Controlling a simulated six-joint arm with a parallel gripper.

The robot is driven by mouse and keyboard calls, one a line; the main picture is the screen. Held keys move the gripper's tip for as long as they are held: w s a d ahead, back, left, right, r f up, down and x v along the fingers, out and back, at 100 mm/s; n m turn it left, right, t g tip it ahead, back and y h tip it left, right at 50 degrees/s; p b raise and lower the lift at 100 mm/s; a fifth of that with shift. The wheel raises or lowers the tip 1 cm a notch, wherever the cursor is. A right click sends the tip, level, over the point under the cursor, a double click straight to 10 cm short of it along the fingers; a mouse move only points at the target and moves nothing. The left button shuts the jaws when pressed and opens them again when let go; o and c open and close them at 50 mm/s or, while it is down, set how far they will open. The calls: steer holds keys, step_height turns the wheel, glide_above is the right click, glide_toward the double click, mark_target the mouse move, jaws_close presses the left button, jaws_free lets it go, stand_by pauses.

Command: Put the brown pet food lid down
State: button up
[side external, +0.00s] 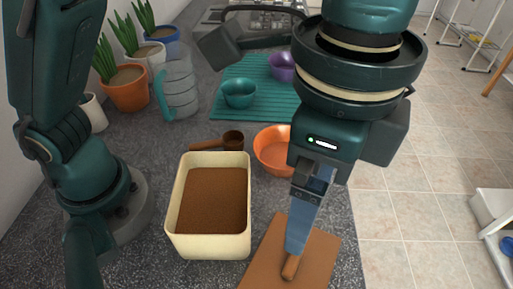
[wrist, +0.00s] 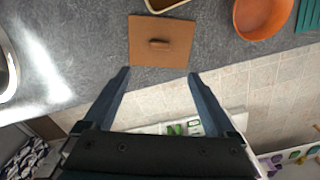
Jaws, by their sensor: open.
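The brown pet food lid (side external: 315,250) is a flat square panel with a small bar handle. It lies on the grey counter, in front of and to the right of the cream container, cut off by the bottom of the side view. In the wrist view the whole lid (wrist: 145,57) shows, flat near the counter edge. My gripper (wrist: 158,75) is open and empty, its two fingers spread with the handle beyond their tips. In the side view my gripper (side external: 296,248) points down over the lid, close to the handle; the exact gap is unclear.
The cream container (side external: 208,246) is open and full of brown pet food. A brown scoop (side external: 212,144) and an orange bowl (side external: 268,150) stand behind it. A teal mat (side external: 265,110) holds teal (side external: 240,93) and purple bowls. A pitcher (side external: 180,90) and potted plants line the left.

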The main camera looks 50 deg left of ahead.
steer(key=w+a+r+n+t+h, duration=0.1)
steer(key=a+r+n, duration=0.15)
steer(key=a, duration=0.45)
steer(key=w+a+r+n+t, duration=0.2)
steer(key=a+n, duration=0.2)
steer(key=a, duration=0.3)
steer(key=s+a+f+n+t, duration=0.1)
steer(key=s+a+f+n, duration=0.1)
steer(key=a+f+n, duration=0.1)
steer(key=s+a+f+n+t+y, duration=0.1)
steer(key=s+a+f+n, duration=0.2)
steer(key=a, duration=0.3)
steer(key=shift+a+f+n+t, duration=0.15)
steer(key=shift+a+n+t, duration=0.15)
steer(key=shift+n, duration=0.25)
